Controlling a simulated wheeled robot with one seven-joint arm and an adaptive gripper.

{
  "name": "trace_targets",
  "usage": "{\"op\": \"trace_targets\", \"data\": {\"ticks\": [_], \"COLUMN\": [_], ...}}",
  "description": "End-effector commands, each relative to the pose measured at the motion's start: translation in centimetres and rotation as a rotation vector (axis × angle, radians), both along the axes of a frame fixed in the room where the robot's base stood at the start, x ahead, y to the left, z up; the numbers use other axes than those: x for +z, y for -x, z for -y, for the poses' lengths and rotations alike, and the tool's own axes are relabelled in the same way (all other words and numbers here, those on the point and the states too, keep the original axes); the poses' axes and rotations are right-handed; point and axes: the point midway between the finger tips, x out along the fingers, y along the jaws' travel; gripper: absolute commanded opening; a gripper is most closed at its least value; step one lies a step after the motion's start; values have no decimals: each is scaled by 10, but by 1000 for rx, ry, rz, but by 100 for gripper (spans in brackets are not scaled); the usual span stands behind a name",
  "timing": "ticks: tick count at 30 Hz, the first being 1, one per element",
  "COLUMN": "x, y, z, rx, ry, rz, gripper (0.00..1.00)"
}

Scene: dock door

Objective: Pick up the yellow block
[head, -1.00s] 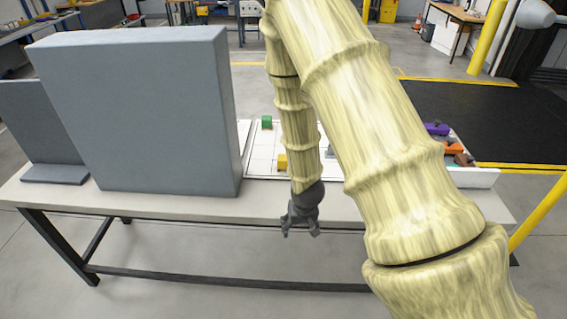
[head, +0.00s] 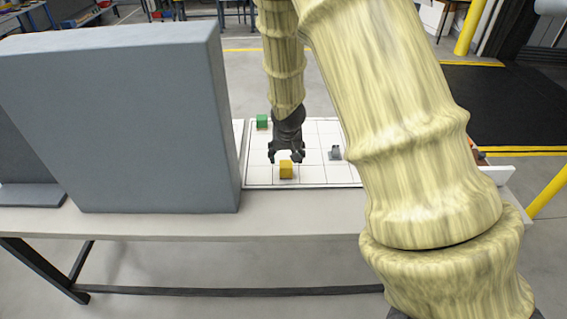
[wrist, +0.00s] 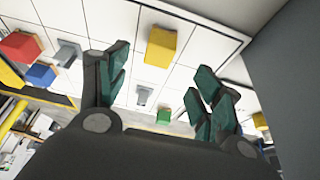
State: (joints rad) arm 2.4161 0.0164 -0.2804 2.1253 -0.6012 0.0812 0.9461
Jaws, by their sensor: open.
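The yellow block (head: 286,169) sits on the white gridded board (head: 310,180) near its front edge. It also shows in the wrist view (wrist: 160,46), above the gap between my fingers. My gripper (head: 286,157) is open and empty. In the head view its fingertips appear just above and behind the yellow block, apart from it as far as I can see. In the wrist view the dark green finger pads (wrist: 160,95) are spread wide.
A green block (head: 262,121) sits at the board's back left, and a small grey piece (head: 335,153) lies to the right. A large grey panel (head: 120,120) stands left of the board. The wrist view also shows a red block (wrist: 20,47) and a blue block (wrist: 41,75).

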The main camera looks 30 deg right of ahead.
Motion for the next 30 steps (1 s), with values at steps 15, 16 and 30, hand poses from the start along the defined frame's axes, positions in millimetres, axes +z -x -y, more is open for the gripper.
{"op": "trace_targets", "data": {"ticks": [15,16,30], "x": [-43,-45,-64], "y": [-4,-5,-14], "z": [27,27,27], "rx": [-26,-25,-23], "ry": [1,1,1], "rz": [-2,-2,-3], "gripper": [66,66,66]}}
